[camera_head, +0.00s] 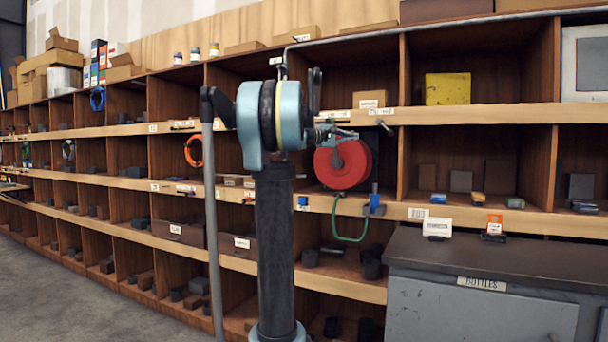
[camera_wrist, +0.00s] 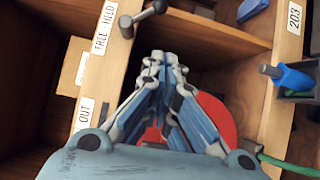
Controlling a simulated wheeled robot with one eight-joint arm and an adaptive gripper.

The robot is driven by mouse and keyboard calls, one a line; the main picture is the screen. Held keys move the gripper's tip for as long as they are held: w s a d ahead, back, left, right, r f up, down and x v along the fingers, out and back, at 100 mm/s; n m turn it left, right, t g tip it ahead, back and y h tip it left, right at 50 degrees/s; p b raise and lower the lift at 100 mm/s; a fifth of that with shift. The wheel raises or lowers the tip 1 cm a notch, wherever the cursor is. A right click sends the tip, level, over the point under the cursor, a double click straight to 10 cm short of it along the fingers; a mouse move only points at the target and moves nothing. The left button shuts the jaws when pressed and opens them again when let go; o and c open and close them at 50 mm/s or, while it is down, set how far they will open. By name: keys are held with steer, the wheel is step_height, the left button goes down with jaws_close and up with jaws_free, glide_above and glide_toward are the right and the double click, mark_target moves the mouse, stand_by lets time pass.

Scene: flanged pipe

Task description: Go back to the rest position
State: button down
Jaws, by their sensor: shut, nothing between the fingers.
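My gripper (camera_head: 347,136) shows in the head view at the end of my raised arm, in front of the shelving and just above a red reel (camera_head: 343,166). In the wrist view, the two blue-and-grey fingers of my gripper (camera_wrist: 164,62) meet at their tips with nothing between them. The red reel (camera_wrist: 217,115) lies behind the fingers there and is partly hidden by them. The gap between fingertips and shelf cannot be judged.
A wooden shelf wall (camera_head: 480,115) runs behind my arm. A dark lever (camera_wrist: 127,24) is close by the fingertips. A blue-handled tool (camera_wrist: 288,76) and green hose (camera_head: 350,238) are near the reel. A grey BOTTLES cabinet (camera_head: 480,310) stands at right; open floor (camera_head: 60,290) is at left.

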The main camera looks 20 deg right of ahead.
steer(key=s+a+f+y, duration=0.6)
steer(key=s+a+f, duration=0.4)
steer(key=a+f, duration=0.5)
steer(key=s+a+f+y, duration=0.6)
steer(key=s+a+f, duration=0.5)
steer(key=a+f, duration=0.5)
steer(key=s+a+f+m+y, duration=0.1)
steer(key=s+a+f+y, duration=0.5)
steer(key=s+a+f, duration=0.4)
steer(key=a+f, duration=0.3)
steer(key=f, duration=0.4)
steer(key=a+f, duration=0.3)
steer(key=f, duration=0.3)
steer(key=shift+s+f+t, duration=0.15)
steer(key=shift+f+t, duration=0.15)
steer(key=shift+f, duration=0.1)
